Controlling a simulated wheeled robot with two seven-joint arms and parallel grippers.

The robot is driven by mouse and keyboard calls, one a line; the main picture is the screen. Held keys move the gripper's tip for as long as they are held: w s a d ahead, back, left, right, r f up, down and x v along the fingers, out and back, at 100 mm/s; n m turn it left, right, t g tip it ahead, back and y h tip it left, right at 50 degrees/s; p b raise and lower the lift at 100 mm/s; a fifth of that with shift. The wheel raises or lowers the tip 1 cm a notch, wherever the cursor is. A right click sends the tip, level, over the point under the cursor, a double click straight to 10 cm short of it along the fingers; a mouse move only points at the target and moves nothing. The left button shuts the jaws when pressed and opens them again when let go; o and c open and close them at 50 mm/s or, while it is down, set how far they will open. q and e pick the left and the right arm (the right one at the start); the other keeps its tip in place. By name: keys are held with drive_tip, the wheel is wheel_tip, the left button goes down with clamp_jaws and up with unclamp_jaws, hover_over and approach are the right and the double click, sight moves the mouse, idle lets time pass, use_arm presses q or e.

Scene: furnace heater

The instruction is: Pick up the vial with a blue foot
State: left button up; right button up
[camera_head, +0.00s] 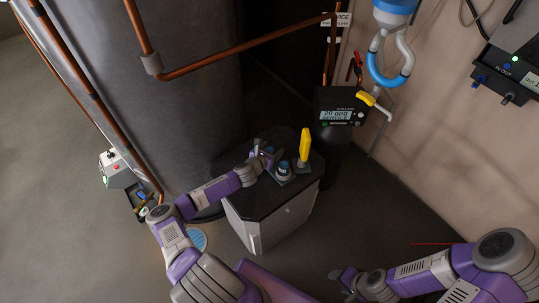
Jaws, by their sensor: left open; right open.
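A small round item with blue and white parts (284,170) stands on the dark top of a low cabinet (262,205). It may be the vial with the blue foot, but it is too small to tell. My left gripper (270,157) is open just to the left of it and slightly behind, over the cabinet top. I cannot tell whether they touch. My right gripper (342,282) is open and low at the bottom of the view, away from the cabinet.
A yellow upright handle (305,146) stands right beside the small item. A black box with a display (338,112) and a yellow-handled tap (366,98) are behind to the right. A large grey tank (185,90) with copper pipes is at the left. Floor right of the cabinet is clear.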

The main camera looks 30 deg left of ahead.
use_arm(q)
drive_tip(key=shift+c, duration=0.5)
drive_tip(key=c, duration=1)
drive_tip(key=shift+r, duration=0.1)
wheel_tip(320, 180, up, 10)
drive_tip(key=p, duration=0.4)
drive_tip(key=shift+r+p, duration=0.95)
drive_tip(key=shift+p, duration=0.05)
drive_tip(key=shift+r, duration=0.1)
wheel_tip(320, 180, up, 3)
drive_tip(key=p, duration=0.3)
drive_tip(key=shift+d, duration=0.1)
